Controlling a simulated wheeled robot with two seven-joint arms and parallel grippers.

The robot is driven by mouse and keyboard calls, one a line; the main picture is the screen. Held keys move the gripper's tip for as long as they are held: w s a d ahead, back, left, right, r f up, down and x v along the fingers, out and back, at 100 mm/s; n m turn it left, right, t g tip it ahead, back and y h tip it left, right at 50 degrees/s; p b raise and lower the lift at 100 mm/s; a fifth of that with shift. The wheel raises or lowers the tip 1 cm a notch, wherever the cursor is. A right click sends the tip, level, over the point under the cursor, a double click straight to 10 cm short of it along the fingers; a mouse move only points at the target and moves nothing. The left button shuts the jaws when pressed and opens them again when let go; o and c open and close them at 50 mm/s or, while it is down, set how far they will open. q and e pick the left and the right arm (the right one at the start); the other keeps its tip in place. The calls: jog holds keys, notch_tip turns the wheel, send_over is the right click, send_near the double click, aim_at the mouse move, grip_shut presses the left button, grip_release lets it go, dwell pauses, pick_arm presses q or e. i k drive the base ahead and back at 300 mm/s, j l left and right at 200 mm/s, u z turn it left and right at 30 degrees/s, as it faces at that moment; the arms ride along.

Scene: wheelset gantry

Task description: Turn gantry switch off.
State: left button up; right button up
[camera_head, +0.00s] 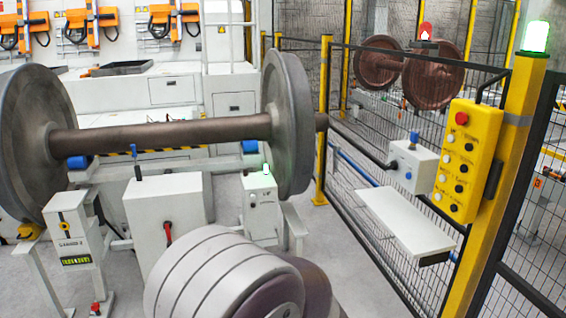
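A yellow control box (465,160) with a red button at the top and rows of black and white buttons hangs on the yellow fence post at right. I cannot tell which of these controls is the gantry switch, nor read any switch position. A lamp (536,37) on top of the post glows green. Neither of my grippers is in view.
A large wheelset (160,134) spans the left half above white stands. A ribbed grey round body (215,272) fills the bottom middle. A white shelf (405,222) juts from the black mesh fence (375,240) below the boxes. A red lamp (425,31) shows behind the fence.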

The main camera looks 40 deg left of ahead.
aim_at(394, 165)
jog(key=u, duration=0.7)
jog(key=i+j, duration=0.2)
jog(key=i, duration=0.3)
jog(key=i+j, duration=0.2)
jog(key=i, duration=0.3)
jog(key=i+j+z, duration=0.1)
jog(key=i, duration=0.35)
jog(key=i+j, duration=0.3)
jog(key=i, duration=0.2)
jog(key=i+j, duration=0.25)
jog(key=i, duration=0.25)
jog(key=i+j, duration=0.25)
jog(key=i, duration=0.2)
jog(key=i+l+z, duration=0.05)
